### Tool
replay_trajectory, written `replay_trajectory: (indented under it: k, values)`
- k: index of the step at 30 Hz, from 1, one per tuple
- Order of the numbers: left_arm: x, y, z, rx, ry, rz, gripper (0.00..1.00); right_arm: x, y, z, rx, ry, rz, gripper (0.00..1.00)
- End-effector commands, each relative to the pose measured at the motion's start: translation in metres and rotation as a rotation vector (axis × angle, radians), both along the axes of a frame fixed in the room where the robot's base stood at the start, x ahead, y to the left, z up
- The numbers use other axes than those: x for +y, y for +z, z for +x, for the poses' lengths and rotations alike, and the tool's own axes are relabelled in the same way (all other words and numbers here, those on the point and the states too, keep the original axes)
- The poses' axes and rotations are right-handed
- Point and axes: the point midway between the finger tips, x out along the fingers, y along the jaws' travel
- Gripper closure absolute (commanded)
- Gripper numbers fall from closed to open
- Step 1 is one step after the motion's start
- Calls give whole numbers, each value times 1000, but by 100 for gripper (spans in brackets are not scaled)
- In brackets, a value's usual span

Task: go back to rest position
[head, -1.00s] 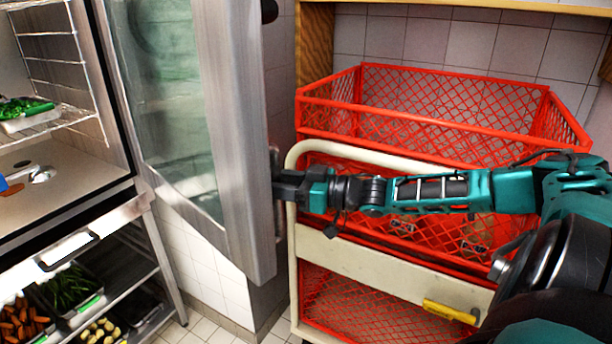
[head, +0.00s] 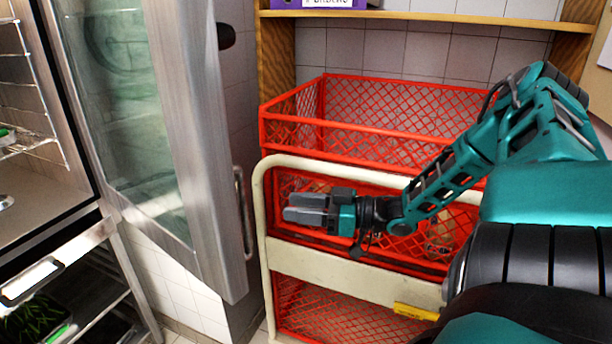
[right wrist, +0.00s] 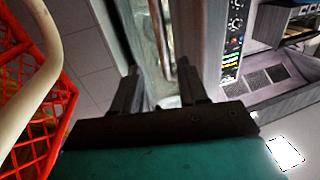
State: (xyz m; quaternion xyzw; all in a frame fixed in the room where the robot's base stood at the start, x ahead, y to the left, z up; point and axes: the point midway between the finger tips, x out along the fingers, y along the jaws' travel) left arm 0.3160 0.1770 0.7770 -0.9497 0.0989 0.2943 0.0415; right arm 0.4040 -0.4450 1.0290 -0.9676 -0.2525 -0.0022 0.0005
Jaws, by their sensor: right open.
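My right gripper (head: 306,208) is open and empty in the head view, in front of the cart's cream rail and red crates. It points left toward the open oven door and is apart from its handle. In the right wrist view its two fingers (right wrist: 155,92) stand apart with nothing between them. My right arm is bent, with its elbow raised at the right. My left gripper is not in view.
The glass oven door (head: 135,120) stands open at the left, with its handle (head: 243,212) near my right gripper. A cream cart (head: 335,272) with red mesh crates (head: 380,141) stands behind my arm. A wooden shelf (head: 420,17) is above.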

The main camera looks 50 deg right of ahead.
Motion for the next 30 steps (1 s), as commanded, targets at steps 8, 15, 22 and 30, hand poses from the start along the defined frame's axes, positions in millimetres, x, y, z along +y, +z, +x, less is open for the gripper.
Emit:
replay_trajectory:
  k: [8, 15, 22, 30]
  values:
    - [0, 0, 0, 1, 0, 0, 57, -5, 1, -8, 0, -1, -1, 57]
    - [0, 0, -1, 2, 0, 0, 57, -5, 1, -8, 0, -1, 0, 57]
    - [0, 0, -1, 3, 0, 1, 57, -5, 1, -8, 0, -1, 0, 57]
    - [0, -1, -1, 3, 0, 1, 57, 19, -36, -17, 51, 14, 25, 57]
